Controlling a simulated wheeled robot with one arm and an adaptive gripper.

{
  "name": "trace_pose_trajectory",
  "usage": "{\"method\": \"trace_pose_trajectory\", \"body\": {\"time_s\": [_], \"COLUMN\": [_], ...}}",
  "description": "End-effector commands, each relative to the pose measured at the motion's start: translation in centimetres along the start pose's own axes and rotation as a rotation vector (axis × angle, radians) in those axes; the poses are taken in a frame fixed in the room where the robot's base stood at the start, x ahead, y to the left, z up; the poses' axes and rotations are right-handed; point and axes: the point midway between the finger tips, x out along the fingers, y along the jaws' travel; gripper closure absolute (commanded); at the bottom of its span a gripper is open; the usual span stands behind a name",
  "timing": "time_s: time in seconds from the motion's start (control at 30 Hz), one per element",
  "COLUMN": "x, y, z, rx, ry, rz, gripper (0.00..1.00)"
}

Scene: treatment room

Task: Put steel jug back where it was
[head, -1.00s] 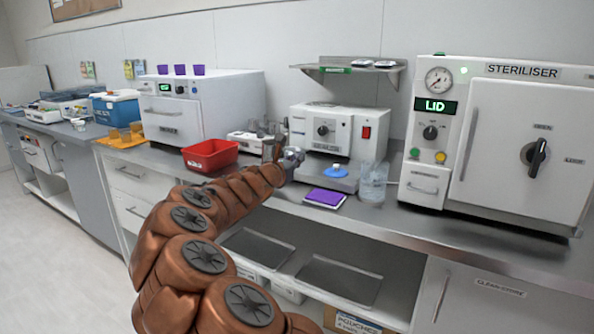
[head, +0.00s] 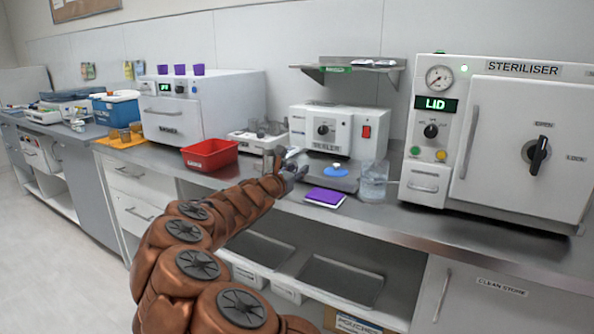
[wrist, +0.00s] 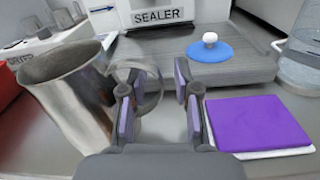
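The steel jug (wrist: 72,95) stands on the counter at the left of the wrist view, leaning in the picture, with its handle (wrist: 150,90) toward my gripper. In the head view the jug (head: 268,162) is small and partly hidden by my arm. My gripper (wrist: 158,95) is open, its two fingers apart. The left finger overlaps the jug's handle in the picture; I cannot tell whether it touches it. In the head view my gripper (head: 294,160) is just right of the jug, in front of the sealer.
The sealer (head: 318,133) stands behind, with a blue disc (wrist: 210,52) on its plate. A purple pad (wrist: 256,122) lies right of my gripper, near a clear beaker (head: 373,183). A red bin (head: 210,155) and a rack of vessels (head: 258,138) are to the left.

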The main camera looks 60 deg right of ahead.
Motion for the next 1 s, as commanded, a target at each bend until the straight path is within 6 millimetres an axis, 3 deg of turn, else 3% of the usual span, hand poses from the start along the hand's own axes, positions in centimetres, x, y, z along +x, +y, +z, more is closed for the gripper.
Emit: {"method": "trace_pose_trajectory", "body": {"time_s": [0.37, 1.0], "x": [-0.5, -7.7], "y": [0.1, 0.2], "z": [0.2, 0.2], "rx": [-0.002, -0.001], "ry": [0.000, 0.000], "rz": [0.001, 0.003], "gripper": [0.69, 0.69]}}
